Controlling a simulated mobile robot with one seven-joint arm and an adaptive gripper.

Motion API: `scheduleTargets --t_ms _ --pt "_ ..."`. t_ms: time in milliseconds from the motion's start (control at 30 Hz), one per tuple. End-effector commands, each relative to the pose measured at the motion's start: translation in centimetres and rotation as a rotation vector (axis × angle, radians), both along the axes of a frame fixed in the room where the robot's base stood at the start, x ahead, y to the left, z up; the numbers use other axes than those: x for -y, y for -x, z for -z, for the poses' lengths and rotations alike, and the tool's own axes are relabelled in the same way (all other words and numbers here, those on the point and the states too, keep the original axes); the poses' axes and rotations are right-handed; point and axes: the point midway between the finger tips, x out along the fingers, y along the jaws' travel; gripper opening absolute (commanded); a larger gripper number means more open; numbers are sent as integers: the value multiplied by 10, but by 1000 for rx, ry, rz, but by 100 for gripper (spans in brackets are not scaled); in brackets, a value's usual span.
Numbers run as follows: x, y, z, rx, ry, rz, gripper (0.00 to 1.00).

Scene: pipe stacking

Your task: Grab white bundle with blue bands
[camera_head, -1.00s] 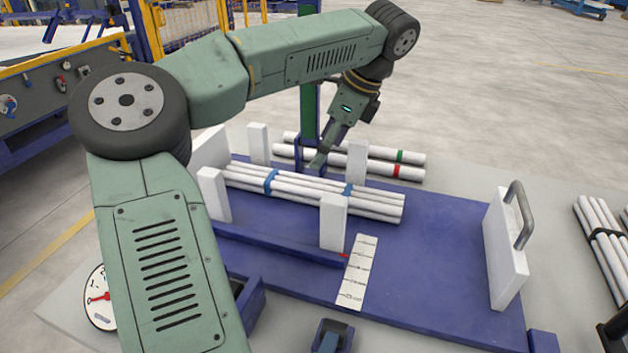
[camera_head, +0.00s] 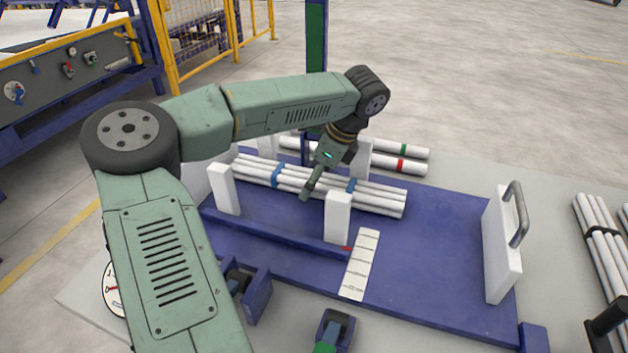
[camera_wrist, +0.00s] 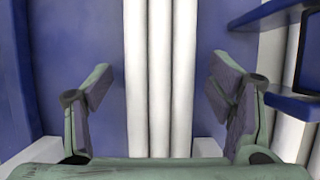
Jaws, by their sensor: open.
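The white bundle with blue bands (camera_head: 380,196) lies on the blue base plate (camera_head: 440,250) between white upright posts in the head view. Its blue bands (camera_head: 278,174) wrap it in two places. In the wrist view its white pipes (camera_wrist: 159,80) run up the middle, between my two open fingers. My gripper (camera_head: 308,192) is in front of the bundle's middle in the head view, pointing down, and partly hides it. In the wrist view my gripper (camera_wrist: 165,100) is open and empty, with a finger on each side of the pipes, apart from them.
White posts (camera_head: 338,217) stand close to the bundle. Behind it lie two pipes with red (camera_head: 400,165) and green bands. A white block with a handle (camera_head: 500,250) stands at right. A black-banded bundle (camera_head: 603,240) lies at far right. The plate's right part is clear.

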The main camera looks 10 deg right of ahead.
Motion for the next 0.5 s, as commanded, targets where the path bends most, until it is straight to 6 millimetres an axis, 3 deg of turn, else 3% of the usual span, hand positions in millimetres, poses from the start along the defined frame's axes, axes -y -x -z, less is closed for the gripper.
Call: scheduleTargets --t_ms 133,500 --pt "0 0 0 0 0 0 74" --pt "0 0 0 -1 -1 0 49"
